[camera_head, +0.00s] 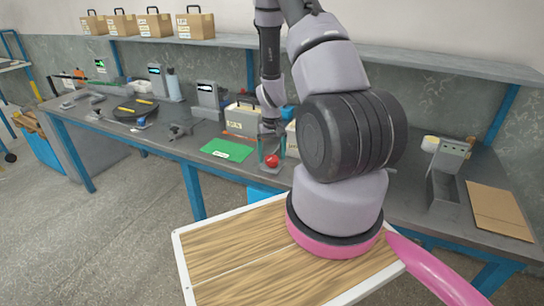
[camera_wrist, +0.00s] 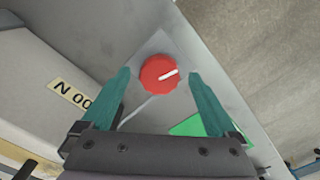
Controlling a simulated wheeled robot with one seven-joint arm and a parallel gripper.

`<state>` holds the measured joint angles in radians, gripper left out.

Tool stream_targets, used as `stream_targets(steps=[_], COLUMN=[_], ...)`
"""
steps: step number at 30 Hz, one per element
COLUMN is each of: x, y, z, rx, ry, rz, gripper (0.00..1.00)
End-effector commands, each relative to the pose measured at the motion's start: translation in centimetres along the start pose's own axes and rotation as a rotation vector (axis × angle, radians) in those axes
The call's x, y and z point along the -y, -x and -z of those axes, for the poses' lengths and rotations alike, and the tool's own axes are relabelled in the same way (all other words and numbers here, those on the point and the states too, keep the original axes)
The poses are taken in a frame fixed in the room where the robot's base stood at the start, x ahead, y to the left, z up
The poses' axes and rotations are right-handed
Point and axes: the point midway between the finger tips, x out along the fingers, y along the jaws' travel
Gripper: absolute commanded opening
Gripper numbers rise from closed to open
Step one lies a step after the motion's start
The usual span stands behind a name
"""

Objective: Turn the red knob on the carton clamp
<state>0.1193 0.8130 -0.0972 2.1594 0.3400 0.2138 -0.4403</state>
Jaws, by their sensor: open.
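The red knob (camera_wrist: 160,74) is round, with a white line that points right and slightly up in the wrist view. It sits on a small grey plate (camera_wrist: 150,46) and shows in the head view (camera_head: 271,160) near the bench's front edge. My gripper (camera_wrist: 158,76) is open, with one teal finger on each side of the knob. Small gaps show between fingertips and knob; their height relative to it is hard to tell. In the head view my gripper (camera_head: 271,148) is above the knob, partly hidden by my arm. The rest of the clamp is not clear.
A pale carton (camera_wrist: 38,62) with a number label stands left of the fingers in the wrist view. A green mat (camera_head: 228,149) lies left of the knob on the grey bench. Devices stand further left; a metal holder (camera_head: 446,172) and a brown board (camera_head: 498,211) are at right.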

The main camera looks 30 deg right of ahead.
Motion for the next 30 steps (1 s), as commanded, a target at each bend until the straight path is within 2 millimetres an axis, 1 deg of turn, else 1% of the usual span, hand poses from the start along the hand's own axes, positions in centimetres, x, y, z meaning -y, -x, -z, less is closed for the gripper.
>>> stream_targets(steps=[3, 10, 11, 12, 14, 15, 17, 18, 20, 25, 30], x=[-0.04, -0.03, -0.03, -0.03, -0.02, -0.02, -0.02, -0.02, -0.02, 0.01, 0.0], y=[-0.51, -0.55, -0.54, -0.54, -0.54, -0.53, -0.53, -0.53, -0.53, -0.53, -0.52], z=[-0.02, 0.0, 0.0, 0.0, 0.0, 0.0, 0.0, 0.0, 0.0, -0.01, -0.01], rx=[0.001, 0.0, 0.0, 0.0, 0.0, 0.0, 0.0, 0.0, 0.0, 0.0, 0.001], ry=[-0.001, -0.001, -0.001, -0.001, -0.001, -0.001, -0.001, -0.001, -0.007, -0.084, -0.089], rz=[0.0, 0.0, 0.0, 0.0, 0.0, 0.0, 0.0, 0.0, 0.0, 0.0, 0.0], gripper=[0.94, 0.94, 0.9, 0.75, 0.52, 0.36, 0.13, 0.08, 0.08, 0.08, 0.08])
